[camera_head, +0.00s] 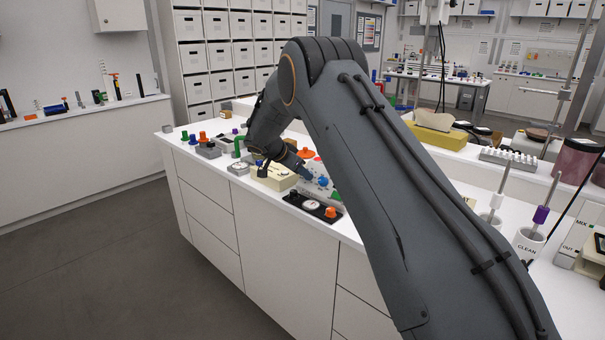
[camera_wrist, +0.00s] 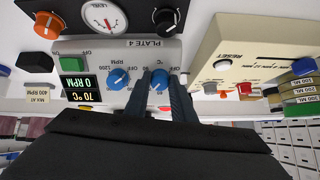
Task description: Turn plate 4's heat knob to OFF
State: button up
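Plate 4 (camera_wrist: 190,48) is a grey panel, its label upside down in the wrist view. It has two blue knobs: the RPM knob (camera_wrist: 117,78) and the heat knob (camera_wrist: 159,82), marked °C. Its display (camera_wrist: 82,89) reads 0 RPM and 70 °C. My gripper (camera_wrist: 160,77) has one finger on each side of the heat knob, and both fingers appear to touch it. In the head view, my arm partly covers the plate, and a blue knob (camera_head: 323,181) shows beside the gripper.
A beige box with a RESET knob (camera_wrist: 222,65) stands close on the right in the wrist view. A black unit with a dial (camera_wrist: 103,17) and an orange knob (camera_wrist: 48,25) is near. The bench's front edge and open floor (camera_head: 120,270) lie left of my arm.

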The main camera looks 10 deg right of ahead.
grip_shut()
jog(key=shift+c, duration=1.2)
grip_release()
